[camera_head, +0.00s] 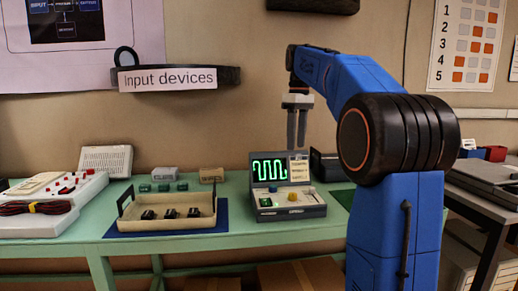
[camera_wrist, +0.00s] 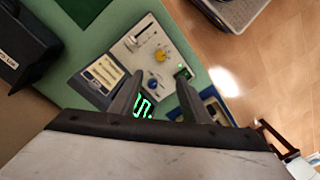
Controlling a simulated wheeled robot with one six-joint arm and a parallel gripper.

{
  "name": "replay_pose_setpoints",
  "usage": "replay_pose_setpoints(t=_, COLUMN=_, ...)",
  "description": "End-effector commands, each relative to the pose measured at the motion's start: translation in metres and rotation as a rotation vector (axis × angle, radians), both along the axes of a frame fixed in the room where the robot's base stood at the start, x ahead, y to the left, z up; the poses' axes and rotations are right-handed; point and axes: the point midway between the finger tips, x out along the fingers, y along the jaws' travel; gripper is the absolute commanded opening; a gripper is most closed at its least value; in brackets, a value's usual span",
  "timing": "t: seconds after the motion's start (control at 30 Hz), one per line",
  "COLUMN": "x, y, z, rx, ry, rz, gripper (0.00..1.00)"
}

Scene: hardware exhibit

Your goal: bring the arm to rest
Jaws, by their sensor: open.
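My blue arm rises at the right of the head view and bends over toward the table. My gripper (camera_head: 297,143) hangs from its end, pointing down, above the device with the green waveform screen (camera_head: 269,169). It holds nothing. In the wrist view my gripper (camera_wrist: 155,85) shows two dark fingers standing apart, with the device's panel (camera_wrist: 140,55) and part of its lit screen below and between them. The fingers look clear of the device.
The green table (camera_head: 300,232) carries a cream tray (camera_head: 172,220) with small black parts on a blue mat (camera_head: 120,232). A white unit with red buttons (camera_head: 85,190) stands at the left. An "Input devices" sign (camera_head: 167,79) is on the wall. A grey bench (camera_head: 490,178) is at the right.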

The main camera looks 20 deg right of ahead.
Motion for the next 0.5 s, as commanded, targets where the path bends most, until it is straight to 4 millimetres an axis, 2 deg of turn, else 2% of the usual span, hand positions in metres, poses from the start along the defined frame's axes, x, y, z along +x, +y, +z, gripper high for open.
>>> replay_pose_setpoints(t=0.17, x=-0.001, y=0.001, z=0.000, rx=-0.001, ry=-0.002, rz=-0.002, gripper=0.43)
replay_pose_setpoints(t=0.27, x=-0.009, y=0.009, z=-0.002, rx=-0.005, ry=-0.011, rz=-0.012, gripper=0.43)
replay_pose_setpoints(t=0.5, x=-0.051, y=0.046, z=-0.024, rx=-0.026, ry=-0.070, rz=-0.084, gripper=0.43)
